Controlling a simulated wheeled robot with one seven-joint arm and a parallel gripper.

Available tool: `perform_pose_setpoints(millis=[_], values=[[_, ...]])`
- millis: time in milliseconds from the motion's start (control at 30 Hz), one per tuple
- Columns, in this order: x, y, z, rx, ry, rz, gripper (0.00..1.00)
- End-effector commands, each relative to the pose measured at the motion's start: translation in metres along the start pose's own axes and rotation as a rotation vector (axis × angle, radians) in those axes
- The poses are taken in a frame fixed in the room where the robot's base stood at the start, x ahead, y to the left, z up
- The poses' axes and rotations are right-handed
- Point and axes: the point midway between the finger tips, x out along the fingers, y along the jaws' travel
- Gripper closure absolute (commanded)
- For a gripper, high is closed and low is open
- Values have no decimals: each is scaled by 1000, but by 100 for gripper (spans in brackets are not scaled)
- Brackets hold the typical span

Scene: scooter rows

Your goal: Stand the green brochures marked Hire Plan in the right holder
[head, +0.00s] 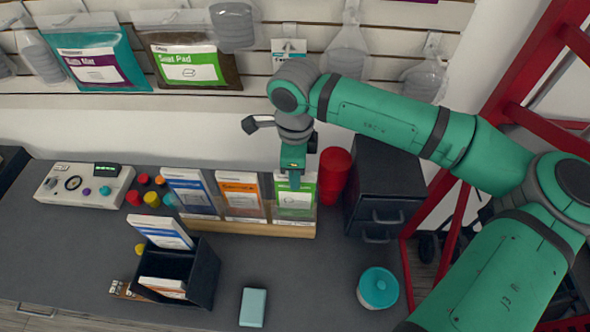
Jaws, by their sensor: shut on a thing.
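A brochure holder (262,229) with a pale wooden base and clear fronts stands on the grey counter. Blue-striped brochures (190,187) stand in its left compartment and orange-topped brochures (240,188) in the middle one. The green brochures (297,201) are upright at the right compartment, seemingly behind its clear front; their lettering is too small to read. My gripper (294,184) points down and is shut on the top of the green brochures. I cannot tell whether their lower edge rests on the holder's floor.
A black box (204,272) in front holds white brochures. A red cylinder (334,176) and a dark drawer unit (382,185) stand close right of the holder. A teal-lidded jar (378,288) and a teal block (253,307) sit in front, with bare counter between.

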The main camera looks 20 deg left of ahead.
Motion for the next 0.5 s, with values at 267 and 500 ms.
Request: perform_pose_setpoints(millis=[267,500], values=[[5,0,0,-1,0,0,100],[5,0,0,-1,0,0,84]])
